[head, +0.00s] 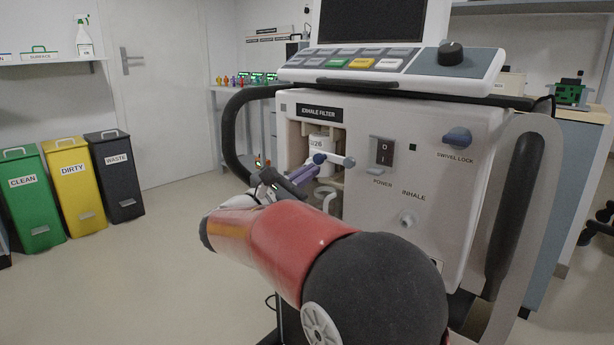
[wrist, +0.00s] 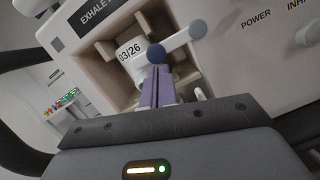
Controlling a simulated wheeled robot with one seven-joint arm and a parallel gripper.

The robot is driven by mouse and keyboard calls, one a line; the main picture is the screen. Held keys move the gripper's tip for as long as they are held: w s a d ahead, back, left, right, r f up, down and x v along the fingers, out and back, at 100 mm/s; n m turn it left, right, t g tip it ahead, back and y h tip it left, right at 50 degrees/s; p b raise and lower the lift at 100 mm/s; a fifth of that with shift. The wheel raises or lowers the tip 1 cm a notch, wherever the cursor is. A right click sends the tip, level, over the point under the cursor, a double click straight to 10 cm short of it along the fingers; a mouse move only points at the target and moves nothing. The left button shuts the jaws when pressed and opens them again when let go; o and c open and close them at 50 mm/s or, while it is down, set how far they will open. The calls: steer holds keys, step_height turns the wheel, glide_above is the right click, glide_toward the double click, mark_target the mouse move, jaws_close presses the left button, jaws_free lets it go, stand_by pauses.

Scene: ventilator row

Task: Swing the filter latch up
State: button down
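The filter latch (head: 335,159) is a pale bar with blue-grey round ends, lying about level across the exhale filter opening. It also shows in the wrist view (wrist: 177,41), in front of the white filter canister (wrist: 130,50) marked 03/26. My gripper (head: 316,164) reaches in from the lower left, its purple fingers together. In the wrist view the fingertips (wrist: 155,70) are just below the latch's left round end, with only a thin dark seam between them. I cannot tell whether they touch it. Nothing shows held between them.
The ventilator's front panel (head: 450,190) carries a power switch (head: 382,152), a blue swivel lock knob (head: 457,137) and an inhale port (head: 408,219). Green, yellow and dark bins stand left, with open floor (head: 150,240) between.

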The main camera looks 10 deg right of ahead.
steer(key=shift+r, duration=0.15)
step_height(320, 180, up, 8)
steer(key=s+d+m+g+b, duration=0.1)
steer(key=m+g, duration=0.3)
steer(key=m, duration=1.2)
steer(key=shift+s+d+y+b, duration=0.2)
steer(key=shift+s+y+b, duration=0.2)
steer(key=shift+s+b, duration=0.05)
